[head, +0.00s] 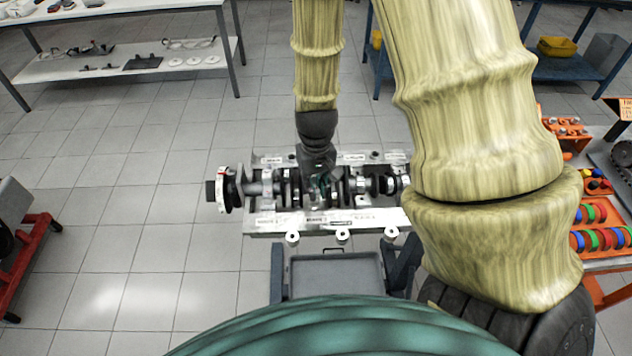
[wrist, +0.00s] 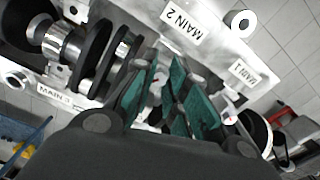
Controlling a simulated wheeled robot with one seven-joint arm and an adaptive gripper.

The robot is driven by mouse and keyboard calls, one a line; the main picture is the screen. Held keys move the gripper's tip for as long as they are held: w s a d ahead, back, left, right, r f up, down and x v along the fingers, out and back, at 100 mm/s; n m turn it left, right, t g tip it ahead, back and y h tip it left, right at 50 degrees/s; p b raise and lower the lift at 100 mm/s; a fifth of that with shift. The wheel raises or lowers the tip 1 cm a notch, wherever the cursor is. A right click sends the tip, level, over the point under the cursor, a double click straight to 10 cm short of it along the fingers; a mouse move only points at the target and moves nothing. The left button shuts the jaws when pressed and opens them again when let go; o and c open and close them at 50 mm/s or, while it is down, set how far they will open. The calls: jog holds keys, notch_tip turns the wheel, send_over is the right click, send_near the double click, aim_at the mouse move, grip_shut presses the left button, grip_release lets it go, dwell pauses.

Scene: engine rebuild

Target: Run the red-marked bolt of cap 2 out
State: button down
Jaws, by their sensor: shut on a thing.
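The engine block (head: 262,230) lies with its bearing side up, and the crankshaft (head: 254,188) runs across it. In the wrist view a "MAIN 2" label (wrist: 183,24) is on the block beyond my fingers. My gripper (head: 320,187) points down into the middle-left part of the block. In the wrist view its green-padded fingers (wrist: 166,100) are close together at the cap 2 position, shut on the bolt there. The fingers hide most of the bolt and cap 2, and I cannot make out the red mark clearly.
Crankshaft webs (wrist: 97,52) stand close beside my fingers. "MAIN 1" (wrist: 247,73) and "MAIN 3" labels (wrist: 60,93) flank this spot. A grey tray (head: 335,280) sits below the block's near side. An orange rack with coloured rings (head: 592,215) stands at right.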

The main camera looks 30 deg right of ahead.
jog(key=shift+s+n, duration=0.1)
jog(key=shift+n, duration=0.5)
jog(key=c, duration=1.4)
grip_release()
jog(key=shift+f, duration=0.1)
jog(key=shift+r, duration=0.2)
jog(key=shift+w+r, duration=0.2)
jog(key=shift+r, duration=0.35)
notch_tip(320, 180, up, 11)
jog(key=shift+s+f, duration=0.1)
jog(key=shift+f, duration=0.1)
